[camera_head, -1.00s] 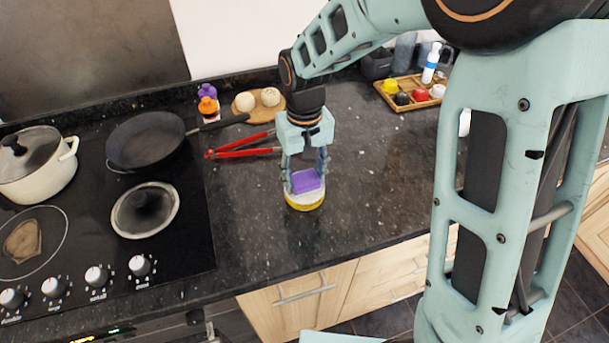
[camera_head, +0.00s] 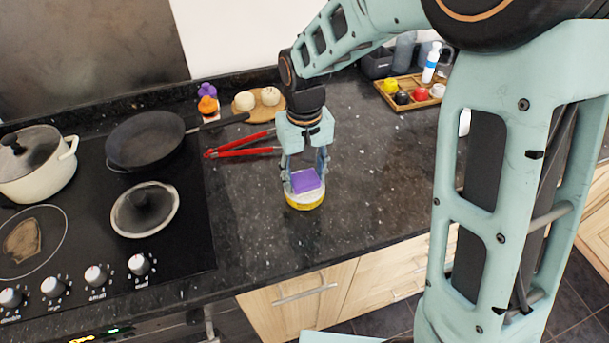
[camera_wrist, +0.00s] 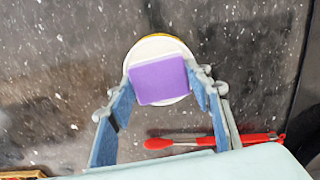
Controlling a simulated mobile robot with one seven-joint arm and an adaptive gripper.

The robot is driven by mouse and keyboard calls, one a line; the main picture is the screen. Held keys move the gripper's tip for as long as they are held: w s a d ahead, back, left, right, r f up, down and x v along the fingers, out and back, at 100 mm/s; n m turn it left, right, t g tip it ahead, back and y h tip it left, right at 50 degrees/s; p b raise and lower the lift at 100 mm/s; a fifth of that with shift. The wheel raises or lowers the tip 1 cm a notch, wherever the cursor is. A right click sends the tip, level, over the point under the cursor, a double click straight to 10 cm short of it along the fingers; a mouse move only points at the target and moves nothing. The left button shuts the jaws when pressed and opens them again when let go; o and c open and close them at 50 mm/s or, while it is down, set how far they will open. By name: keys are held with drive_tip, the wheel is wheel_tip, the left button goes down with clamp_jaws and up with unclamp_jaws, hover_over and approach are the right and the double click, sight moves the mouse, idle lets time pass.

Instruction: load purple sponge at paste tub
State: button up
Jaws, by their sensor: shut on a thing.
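The purple sponge (camera_head: 306,181) is held between the fingers of my gripper (camera_head: 305,176), directly over the paste tub. The paste tub (camera_head: 305,200) is a low round tub with a yellow side and white contents, standing on the dark counter. In the wrist view the sponge (camera_wrist: 158,81) covers the middle of the tub (camera_wrist: 160,45), with the white rim showing around it. My gripper (camera_wrist: 158,88) is shut on the sponge's two sides. I cannot tell whether the sponge's underside touches the paste.
Red-handled tongs (camera_head: 245,153) lie behind the tub. A wooden tray (camera_head: 411,94) stands at the back right. The counter right of the tub is clear.

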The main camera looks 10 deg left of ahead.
sight(304, 178)
drive_tip(key=shift+r+p, duration=2.6)
drive_tip(key=shift+r, duration=0.95)
drive_tip(key=shift+f, duration=0.1)
